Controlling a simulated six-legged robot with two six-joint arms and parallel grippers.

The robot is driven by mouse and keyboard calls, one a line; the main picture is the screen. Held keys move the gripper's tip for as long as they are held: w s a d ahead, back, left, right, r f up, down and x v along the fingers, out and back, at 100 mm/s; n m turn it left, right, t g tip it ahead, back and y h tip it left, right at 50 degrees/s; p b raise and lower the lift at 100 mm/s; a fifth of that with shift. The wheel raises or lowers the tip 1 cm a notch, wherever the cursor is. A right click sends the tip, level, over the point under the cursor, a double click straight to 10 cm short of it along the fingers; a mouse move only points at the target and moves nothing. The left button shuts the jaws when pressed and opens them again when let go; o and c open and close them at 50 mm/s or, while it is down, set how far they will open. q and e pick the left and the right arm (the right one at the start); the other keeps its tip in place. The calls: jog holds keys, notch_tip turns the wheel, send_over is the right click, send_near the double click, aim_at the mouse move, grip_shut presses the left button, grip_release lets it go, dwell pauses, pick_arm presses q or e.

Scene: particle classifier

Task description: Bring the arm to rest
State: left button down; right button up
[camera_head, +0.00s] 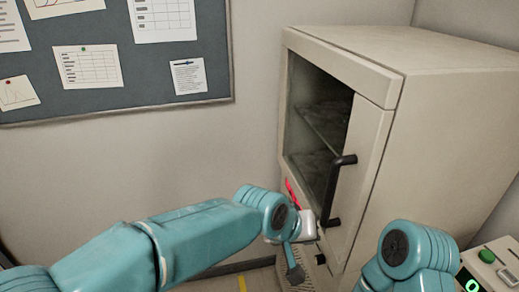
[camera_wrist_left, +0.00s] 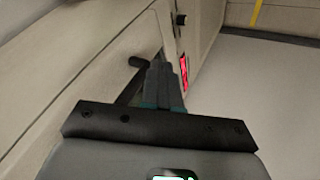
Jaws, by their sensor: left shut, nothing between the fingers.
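My left arm (camera_head: 190,235) reaches in from the left of the head view, with its wrist in front of the lower part of a beige cabinet. My left gripper (camera_wrist_left: 161,68) is shut and empty in the left wrist view. Its fingertips appear close to the cabinet front, between a black handle and a red display; I cannot tell whether they touch.
The cabinet (camera_head: 455,100) has a dark window (camera_head: 320,110) with a shelf inside and a black door handle (camera_head: 333,190). A red display (camera_wrist_left: 184,72) is on its front. A device with a green button (camera_head: 487,256) stands at the lower right. A notice board (camera_head: 135,75) hangs on the left wall.

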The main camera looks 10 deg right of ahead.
pick_arm(q)
jog(key=w+a+f+n+y+b, duration=0.1)
jog(key=w+a+f+n+b, duration=0.1)
jog(key=w+a+f, duration=0.5)
jog(key=s+a+f+n+g+y+b, duration=0.1)
jog(key=s+a+f+n+g, duration=0.15)
jog(key=a+f, duration=0.6)
jog(key=s+a+f+n+g+b, duration=0.1)
jog(key=s+a+f, duration=0.3)
jog(key=f, duration=0.7)
jog(key=s+a+f+b, duration=0.1)
jog(key=s+a+f, duration=0.3)
jog(key=s+f, duration=0.3)
jog(key=s+a+f+b, duration=0.1)
jog(key=s+a+f, duration=0.3)
jog(key=s+f, duration=0.4)
jog(key=shift+s+a, duration=0.35)
jog(key=shift+s, duration=1.25)
